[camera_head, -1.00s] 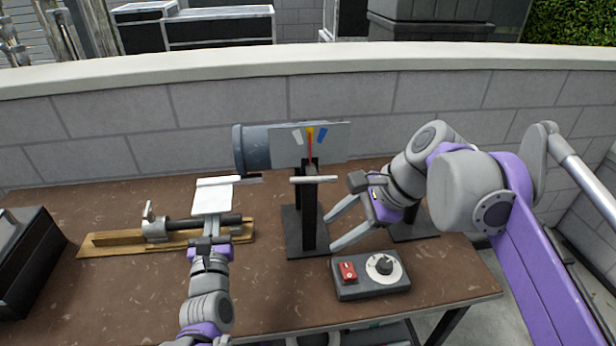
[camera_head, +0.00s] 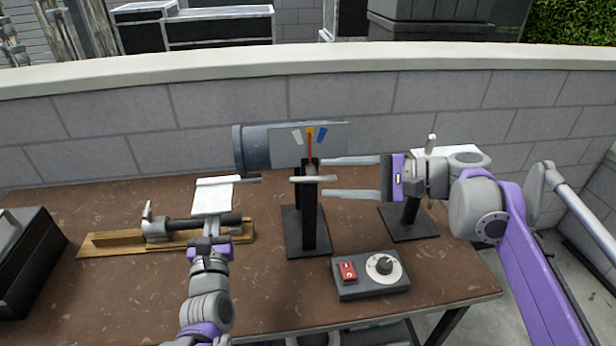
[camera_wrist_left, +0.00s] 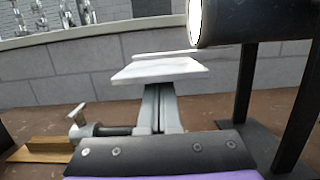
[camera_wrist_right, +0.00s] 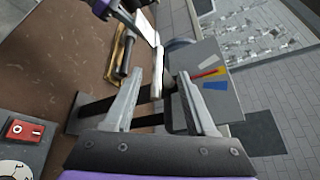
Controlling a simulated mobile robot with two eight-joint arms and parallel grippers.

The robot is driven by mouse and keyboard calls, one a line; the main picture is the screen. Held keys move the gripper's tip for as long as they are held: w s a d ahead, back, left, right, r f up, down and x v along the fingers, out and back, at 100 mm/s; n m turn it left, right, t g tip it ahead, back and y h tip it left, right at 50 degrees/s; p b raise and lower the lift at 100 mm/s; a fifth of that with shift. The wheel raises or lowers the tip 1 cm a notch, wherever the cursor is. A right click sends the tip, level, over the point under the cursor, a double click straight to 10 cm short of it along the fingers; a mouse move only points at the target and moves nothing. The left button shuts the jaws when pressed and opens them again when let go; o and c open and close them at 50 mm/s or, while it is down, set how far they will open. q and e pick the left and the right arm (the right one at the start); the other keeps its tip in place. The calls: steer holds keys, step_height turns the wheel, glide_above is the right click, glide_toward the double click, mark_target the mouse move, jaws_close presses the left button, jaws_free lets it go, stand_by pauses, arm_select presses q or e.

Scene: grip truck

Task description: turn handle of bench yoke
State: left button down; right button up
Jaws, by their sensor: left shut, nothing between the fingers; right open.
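The bench yoke stands mid-table: a dark post on a black base (camera_head: 292,245), with a grey cylinder (camera_head: 255,150) and a gauge plate (camera_head: 338,140) with a red needle behind it. Its handle appears to be the pale horizontal bar (camera_head: 313,179) across the post; it also shows in the right wrist view (camera_wrist_right: 157,72). My right gripper (camera_head: 322,177) is open, fingers pointing left, one above and one below the bar's right end; contact is not visible.
A control box (camera_head: 370,277) with a red switch and dial sits at the front right. A wooden board (camera_head: 110,245) with a metal clamp and rod lies at left. A dark box (camera_head: 30,260) stands far left. Another black stand (camera_head: 408,225) is at right. A wall closes the back.

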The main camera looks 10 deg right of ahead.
mark_target(316, 178)
steer(key=x, duration=0.5)
steer(key=shift+w+a+f, duration=0.1)
steer(key=shift+w+a, duration=0.05)
steer(key=shift+a, duration=0.15)
jaws_close()
